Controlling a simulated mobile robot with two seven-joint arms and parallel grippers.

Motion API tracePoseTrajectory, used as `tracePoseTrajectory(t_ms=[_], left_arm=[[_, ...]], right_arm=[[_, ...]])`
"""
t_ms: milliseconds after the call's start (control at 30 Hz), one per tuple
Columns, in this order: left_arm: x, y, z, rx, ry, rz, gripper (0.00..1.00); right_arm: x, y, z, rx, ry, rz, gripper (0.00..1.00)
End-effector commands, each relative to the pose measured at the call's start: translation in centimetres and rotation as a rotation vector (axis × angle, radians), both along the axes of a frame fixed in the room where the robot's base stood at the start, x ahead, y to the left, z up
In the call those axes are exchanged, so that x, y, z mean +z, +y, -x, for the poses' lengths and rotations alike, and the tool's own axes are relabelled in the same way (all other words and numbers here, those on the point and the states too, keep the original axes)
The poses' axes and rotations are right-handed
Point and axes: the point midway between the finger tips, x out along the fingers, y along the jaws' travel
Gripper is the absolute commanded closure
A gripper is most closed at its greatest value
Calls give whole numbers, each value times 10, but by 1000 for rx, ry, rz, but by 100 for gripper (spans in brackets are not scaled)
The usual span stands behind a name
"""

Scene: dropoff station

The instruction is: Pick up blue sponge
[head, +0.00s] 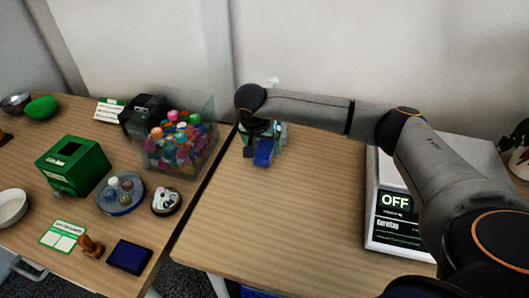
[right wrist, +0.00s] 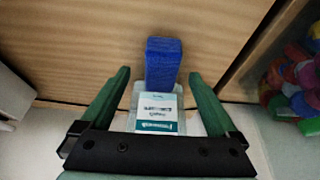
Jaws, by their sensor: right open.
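The blue sponge (head: 264,153) is a small upright-looking block near the left end of the right-hand table in the head view. In the right wrist view the blue sponge (right wrist: 163,62) lies ahead, between the lines of the two green fingers. My right gripper (head: 263,136) is over the sponge's area in the head view and partly hides what is behind it. In the wrist view the right gripper (right wrist: 160,76) is open, with visible gaps on both sides of the sponge. My left gripper is not in view.
A clear bottle with a white and teal label (right wrist: 157,112) stands close to the sponge, between the fingers. A clear bin of colourful items (head: 180,145) stands left, across the table gap. A scale reading OFF (head: 398,228) is at right. The table's front middle (head: 290,230) is clear.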

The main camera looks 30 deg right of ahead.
Motion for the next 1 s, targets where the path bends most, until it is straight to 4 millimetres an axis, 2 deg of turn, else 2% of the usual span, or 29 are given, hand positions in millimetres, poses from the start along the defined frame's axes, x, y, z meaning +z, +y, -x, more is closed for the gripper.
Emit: tracePoseTrajectory(t_ms=[33,200,533,1000], left_arm=[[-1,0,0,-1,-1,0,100],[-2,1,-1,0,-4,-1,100],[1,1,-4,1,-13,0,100],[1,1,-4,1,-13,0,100]], right_arm=[[-10,-1,-2,-1,3,0,5],[-32,-7,-9,-1,3,0,5],[-37,-9,-11,1,0,0,5],[-37,-9,-11,0,0,0,58]])
